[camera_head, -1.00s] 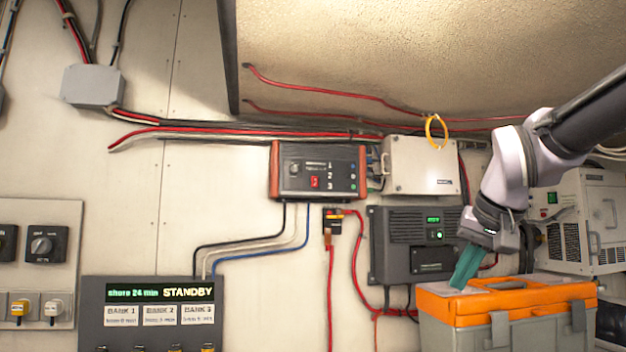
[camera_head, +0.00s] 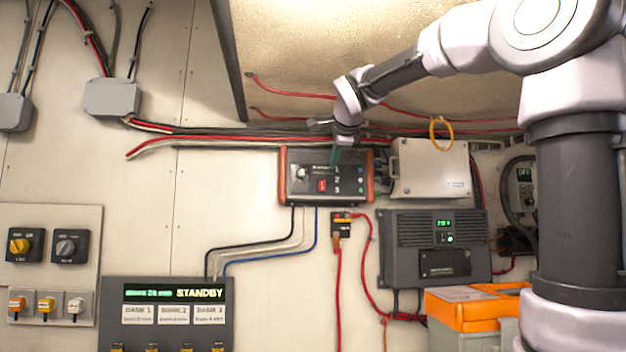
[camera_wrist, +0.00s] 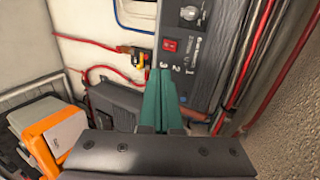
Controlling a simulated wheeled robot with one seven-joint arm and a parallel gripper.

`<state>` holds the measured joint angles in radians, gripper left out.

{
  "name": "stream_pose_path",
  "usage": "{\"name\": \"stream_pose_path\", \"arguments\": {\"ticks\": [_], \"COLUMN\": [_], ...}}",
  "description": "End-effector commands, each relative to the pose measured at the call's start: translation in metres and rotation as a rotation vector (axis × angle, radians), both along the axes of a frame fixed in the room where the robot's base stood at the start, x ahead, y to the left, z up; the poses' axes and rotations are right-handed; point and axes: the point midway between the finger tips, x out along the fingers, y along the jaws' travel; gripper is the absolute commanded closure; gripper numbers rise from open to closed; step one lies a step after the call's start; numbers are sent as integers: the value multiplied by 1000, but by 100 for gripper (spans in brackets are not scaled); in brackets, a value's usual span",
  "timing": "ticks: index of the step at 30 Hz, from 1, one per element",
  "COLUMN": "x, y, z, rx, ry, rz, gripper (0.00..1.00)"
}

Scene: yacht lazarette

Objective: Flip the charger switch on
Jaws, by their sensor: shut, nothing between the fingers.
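The charger (camera_head: 326,176) is a dark box with orange-red end caps on the wall. It has a red rocker switch (camera_head: 322,186), a knob and the numbers 1, 2 and 3. In the wrist view the fingers (camera_wrist: 163,85) point toward the charger's face near the numbers. I cannot tell whether they touch it. The switch's position is too small to tell.
A white box (camera_head: 430,170) with a yellow ring (camera_head: 440,133) is right of the charger. Below are a dark unit with a green display (camera_head: 435,248) and an orange-lidded toolbox (camera_head: 470,306). A STANDBY panel (camera_head: 168,315) is lower left. Red cables run above the charger.

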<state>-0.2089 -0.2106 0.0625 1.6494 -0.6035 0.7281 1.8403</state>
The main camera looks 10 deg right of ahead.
Motion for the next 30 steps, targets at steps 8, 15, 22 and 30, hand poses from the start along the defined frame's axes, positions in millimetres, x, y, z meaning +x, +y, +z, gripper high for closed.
{"name": "stream_pose_path", "arguments": {"ticks": [8, 15, 22, 30], "x": [2, 9, 45, 97], "y": [1, 1, 2, 1], "z": [3, -1, -19, -42], "rx": [14, 13, 12, 11], "ry": [-7, -5, -1, -3], "rz": [-5, -5, -5, -6], "gripper": [100, 100, 100, 100]}}
